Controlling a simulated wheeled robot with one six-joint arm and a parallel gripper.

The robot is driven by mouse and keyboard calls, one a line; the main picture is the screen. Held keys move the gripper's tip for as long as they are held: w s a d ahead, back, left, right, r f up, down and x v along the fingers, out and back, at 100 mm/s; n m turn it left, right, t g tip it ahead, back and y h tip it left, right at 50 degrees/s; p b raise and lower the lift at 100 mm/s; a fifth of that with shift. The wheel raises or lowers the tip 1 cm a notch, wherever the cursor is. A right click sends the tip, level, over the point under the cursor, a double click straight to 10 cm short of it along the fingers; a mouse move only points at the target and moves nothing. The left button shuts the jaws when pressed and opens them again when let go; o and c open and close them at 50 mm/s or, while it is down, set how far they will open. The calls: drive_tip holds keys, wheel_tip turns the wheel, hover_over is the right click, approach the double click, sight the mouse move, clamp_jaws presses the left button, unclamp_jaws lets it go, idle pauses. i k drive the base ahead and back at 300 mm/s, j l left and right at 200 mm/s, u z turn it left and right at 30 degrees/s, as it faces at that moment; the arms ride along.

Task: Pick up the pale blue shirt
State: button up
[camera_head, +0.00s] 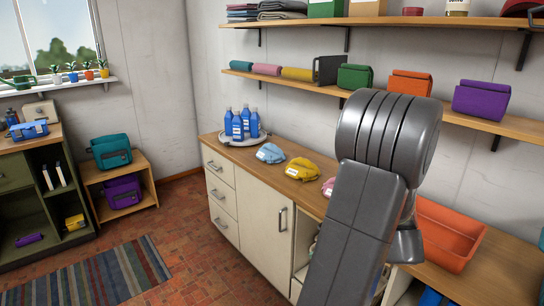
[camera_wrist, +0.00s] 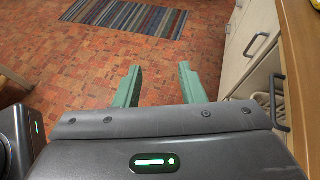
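A pale blue cloth-like bundle (camera_head: 270,153) with a white label lies on the wooden counter (camera_head: 240,153), in front of a tray of blue bottles. It may be the shirt; its form is too small to be sure. A yellow bundle (camera_head: 301,168) lies to its right, and a pink one (camera_head: 328,187) is partly hidden by my arm. My gripper (camera_wrist: 158,74) shows in the wrist view with its two green fingers apart and nothing between them, above the brick floor. In the head view my arm hides the gripper. The bundle is not in the wrist view.
Blue bottles (camera_head: 240,124) stand on a round tray left of the bundles. An orange bin (camera_head: 448,232) sits on the counter at right. Shelves (camera_head: 300,88) with bags run above. A striped rug (camera_head: 95,277) lies on open floor.

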sight(270, 152)
drive_tip(key=i+j+z, duration=0.15)
drive_tip(key=i+j, duration=0.3)
drive_tip(key=i, duration=0.35)
drive_tip(key=i+j+z, duration=0.15)
drive_tip(key=i+j, duration=0.35)
drive_tip(key=i, duration=0.25)
drive_tip(key=i+j+z, duration=0.15)
drive_tip(key=i+j, duration=0.45)
drive_tip(key=i, duration=0.15)
